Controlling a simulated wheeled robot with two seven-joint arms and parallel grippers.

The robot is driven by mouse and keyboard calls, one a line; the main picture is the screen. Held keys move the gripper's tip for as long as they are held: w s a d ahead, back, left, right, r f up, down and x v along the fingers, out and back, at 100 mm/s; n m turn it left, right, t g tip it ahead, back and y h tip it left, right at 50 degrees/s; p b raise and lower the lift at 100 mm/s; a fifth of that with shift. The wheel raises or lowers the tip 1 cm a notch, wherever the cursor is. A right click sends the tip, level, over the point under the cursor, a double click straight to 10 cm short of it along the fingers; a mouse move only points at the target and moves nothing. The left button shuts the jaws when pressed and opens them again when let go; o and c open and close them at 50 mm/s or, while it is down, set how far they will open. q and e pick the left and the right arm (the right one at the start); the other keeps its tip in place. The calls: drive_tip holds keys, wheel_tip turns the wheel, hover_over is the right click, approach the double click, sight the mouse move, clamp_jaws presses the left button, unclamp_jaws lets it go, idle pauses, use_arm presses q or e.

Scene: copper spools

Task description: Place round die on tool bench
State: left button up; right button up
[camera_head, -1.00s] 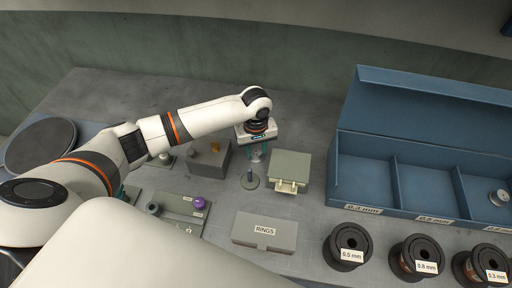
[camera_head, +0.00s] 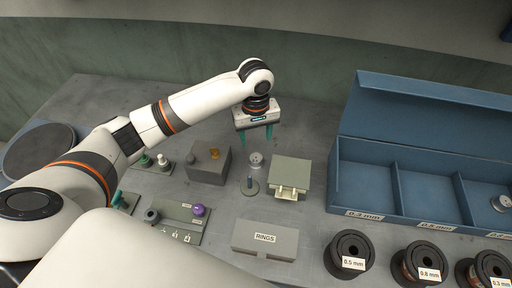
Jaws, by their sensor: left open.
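A small silver round die (camera_head: 256,160) rests on the grey tool bench (camera_head: 310,120), just behind a short peg on a round base (camera_head: 249,186) and apart from it. My left gripper (camera_head: 256,133) hangs above and a little behind the die, pointing down. Its two teal fingers are spread, with nothing between them and clear of the die. My right gripper is not in view.
A grey-green box (camera_head: 291,172) stands right of the die and a dark grey block (camera_head: 208,167) left. A RINGS case (camera_head: 265,239), several wire spools (camera_head: 349,252) and a blue compartment bin (camera_head: 365,180) occupy the front and right. The bench behind is clear.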

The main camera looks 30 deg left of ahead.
use_arm(q)
drive_tip(key=shift+r, duration=1.5)
